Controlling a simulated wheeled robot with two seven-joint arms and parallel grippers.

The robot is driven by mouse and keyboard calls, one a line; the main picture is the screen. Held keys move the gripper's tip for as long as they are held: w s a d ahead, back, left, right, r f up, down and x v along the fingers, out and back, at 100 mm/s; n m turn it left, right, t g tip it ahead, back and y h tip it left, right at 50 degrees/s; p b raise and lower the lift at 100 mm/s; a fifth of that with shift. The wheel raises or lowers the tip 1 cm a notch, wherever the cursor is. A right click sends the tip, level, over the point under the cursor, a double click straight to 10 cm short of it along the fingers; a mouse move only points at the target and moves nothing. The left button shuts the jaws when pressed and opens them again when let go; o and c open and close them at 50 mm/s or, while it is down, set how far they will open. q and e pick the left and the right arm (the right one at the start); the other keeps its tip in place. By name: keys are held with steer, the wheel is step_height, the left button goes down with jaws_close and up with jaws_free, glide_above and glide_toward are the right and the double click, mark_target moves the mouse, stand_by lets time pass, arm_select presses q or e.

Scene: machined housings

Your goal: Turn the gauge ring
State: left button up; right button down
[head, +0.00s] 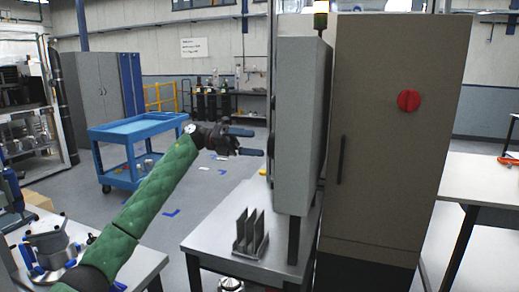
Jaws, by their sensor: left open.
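I cannot make out a gauge ring in the head view. My left gripper (255,142) is open, with its two dark fingers pointing right and nothing between them. It is in the air left of a tall grey cabinet-like unit (301,125) on a metal bench. A grey metal part with blue pieces around it (47,240) stands on a table at the lower left; I cannot tell if it bears the ring. My right gripper is not in view.
A grey upright rack (250,235) stands on the metal bench (210,243) below the gripper. A blue cart (135,128) stands behind my left arm.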

arm_select(q)
steer(key=shift+b+v, duration=0.35)
steer(key=shift+v, duration=1.05)
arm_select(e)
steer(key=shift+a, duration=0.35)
